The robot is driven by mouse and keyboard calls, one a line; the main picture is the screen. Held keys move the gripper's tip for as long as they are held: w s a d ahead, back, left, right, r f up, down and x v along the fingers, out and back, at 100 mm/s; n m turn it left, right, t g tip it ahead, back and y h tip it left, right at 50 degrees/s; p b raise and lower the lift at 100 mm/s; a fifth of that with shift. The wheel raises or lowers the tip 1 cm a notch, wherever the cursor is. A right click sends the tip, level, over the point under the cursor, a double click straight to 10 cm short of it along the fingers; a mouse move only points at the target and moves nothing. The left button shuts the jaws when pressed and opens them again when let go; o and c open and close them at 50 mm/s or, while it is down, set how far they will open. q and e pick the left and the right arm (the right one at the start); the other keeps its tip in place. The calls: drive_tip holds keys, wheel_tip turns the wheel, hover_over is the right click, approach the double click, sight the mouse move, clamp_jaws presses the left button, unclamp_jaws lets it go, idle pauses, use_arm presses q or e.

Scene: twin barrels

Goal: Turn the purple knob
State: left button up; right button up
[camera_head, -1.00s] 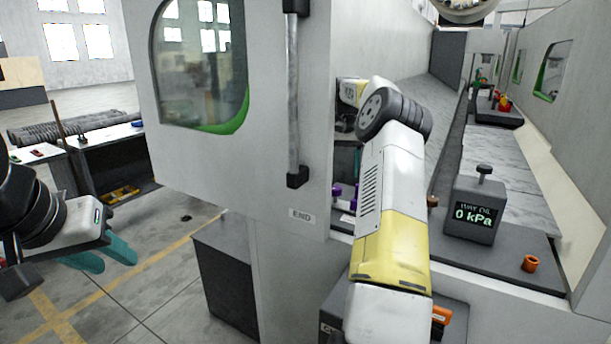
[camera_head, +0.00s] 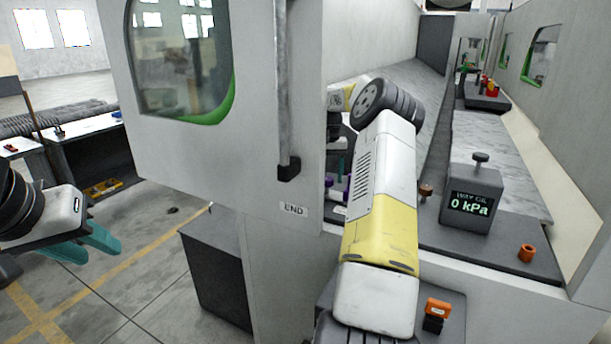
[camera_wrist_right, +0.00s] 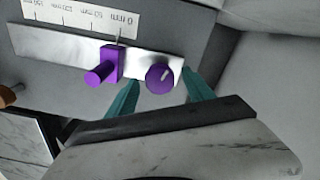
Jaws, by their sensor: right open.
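The round purple knob (camera_wrist_right: 160,77) with a white pointer line sits on a bright metal strip in the right wrist view. A purple block with a protruding peg (camera_wrist_right: 104,66) is on the same strip, left of the knob. My right gripper (camera_wrist_right: 160,80) is open, its teal fingertips on either side of the knob; whether they touch it I cannot tell. In the head view my right arm (camera_head: 380,190) reaches in behind the machine door, and small purple parts (camera_head: 347,188) show beside it. My left gripper (camera_head: 98,248) is open and empty over the floor at the left.
The machine door (camera_head: 225,150) with its window and vertical handle (camera_head: 283,90) stands left of my right arm. A printed mm scale (camera_wrist_right: 80,20) lies above the knob's strip.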

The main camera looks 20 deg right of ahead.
drive_tip(key=shift+c, duration=0.2)
clamp_jaws()
